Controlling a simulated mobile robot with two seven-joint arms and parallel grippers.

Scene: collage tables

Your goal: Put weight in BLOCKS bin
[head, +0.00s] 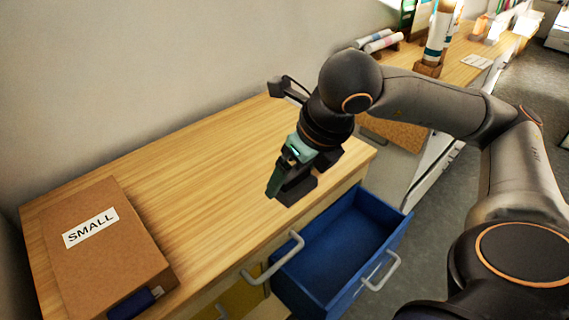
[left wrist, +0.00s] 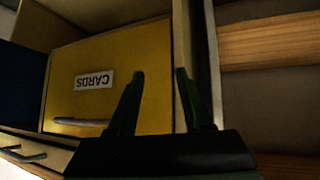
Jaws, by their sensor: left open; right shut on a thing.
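My right gripper (head: 284,188) is over the front right part of the wooden top, pointing down. It is shut on a small dark block (head: 299,191), which seems to be the weight; the fingers hide part of it and its outline blends with them. An open blue drawer (head: 335,245) stands out below the front edge, to the right of the gripper, and looks empty. No BLOCKS label shows in either view. My left gripper (left wrist: 160,100) is open and empty in the left wrist view, in front of a yellow panel (left wrist: 115,95) labelled CARDS, seen upside down.
A brown box (head: 105,245) labelled SMALL lies at the left of the wooden top (head: 195,180), with a dark blue thing (head: 135,303) at its front. A yellow front (head: 243,298) shows left of the drawer. The middle of the top is clear.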

